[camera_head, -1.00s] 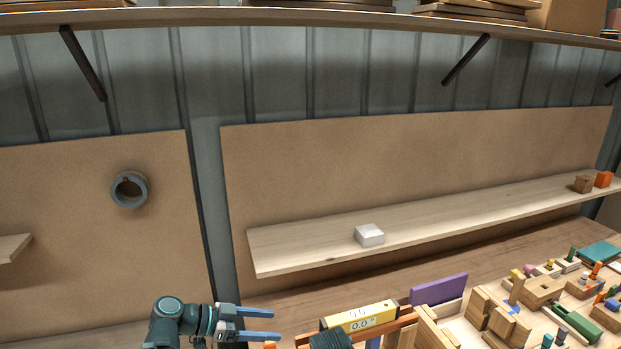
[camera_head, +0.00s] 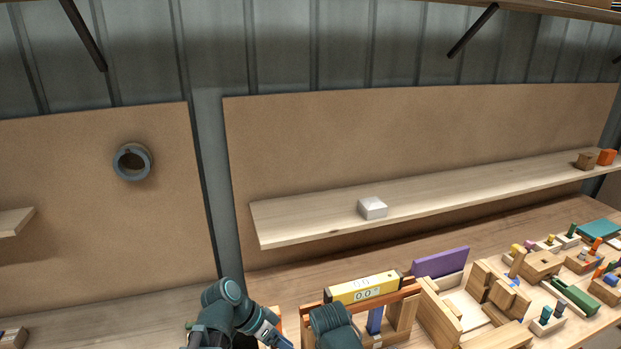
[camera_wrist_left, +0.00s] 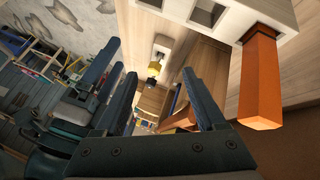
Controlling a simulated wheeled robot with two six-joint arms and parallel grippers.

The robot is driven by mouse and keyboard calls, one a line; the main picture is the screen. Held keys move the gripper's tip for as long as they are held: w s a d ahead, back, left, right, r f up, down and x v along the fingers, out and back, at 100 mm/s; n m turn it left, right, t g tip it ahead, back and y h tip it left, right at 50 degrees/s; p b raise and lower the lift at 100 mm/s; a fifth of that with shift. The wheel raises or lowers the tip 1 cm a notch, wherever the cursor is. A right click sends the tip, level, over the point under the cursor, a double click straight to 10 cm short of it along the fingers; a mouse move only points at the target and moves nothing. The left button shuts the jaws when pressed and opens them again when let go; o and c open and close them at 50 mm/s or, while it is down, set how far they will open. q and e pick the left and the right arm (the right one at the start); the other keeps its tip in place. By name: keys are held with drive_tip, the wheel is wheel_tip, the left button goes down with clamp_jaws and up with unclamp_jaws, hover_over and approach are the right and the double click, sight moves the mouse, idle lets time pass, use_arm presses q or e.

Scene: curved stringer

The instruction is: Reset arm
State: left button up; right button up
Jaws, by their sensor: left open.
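In the head view my left arm comes up at the bottom, and its left gripper (camera_head: 280,341) points down and right with blue fingers, partly cut off by the lower edge. In the left wrist view the left gripper (camera_wrist_left: 168,98) is open, with nothing between its fingers. A second teal gripper-like part with a blue finger, seemingly my right gripper (camera_wrist_left: 88,85), shows behind at the left there; its opening is unclear. A dark teal ribbed part (camera_head: 334,326), likely mine, stands in front of the wooden frame in the head view.
A yellow level (camera_head: 362,287) lies on the wooden frame (camera_head: 402,312). A purple board (camera_head: 440,262) and several wooden pieces crowd the bench at right. A white block (camera_head: 372,208) sits on the wall shelf (camera_head: 440,199). An orange post (camera_wrist_left: 262,85) stands close right of the left gripper.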

use_arm(q)
drive_tip(key=s+f+y, duration=0.1)
drive_tip(key=s+f+n+y, duration=0.1)
drive_tip(key=f, duration=0.1)
drive_tip(key=s+d+f+n+g+y+b, duration=0.1)
drive_tip(key=s, duration=0.1)
drive_tip(key=shift+f+y, duration=0.3)
drive_tip(key=s+n+y, duration=0.1)
drive_tip(key=a+f+n+y, duration=0.1)
drive_tip(key=n+y, duration=0.1)
drive_tip(key=s+a+f+n+y+b, duration=0.1)
drive_tip(key=y, duration=0.1)
drive_tip(key=shift+s+f+t, duration=0.2)
drive_tip(key=shift+s+t, duration=0.1)
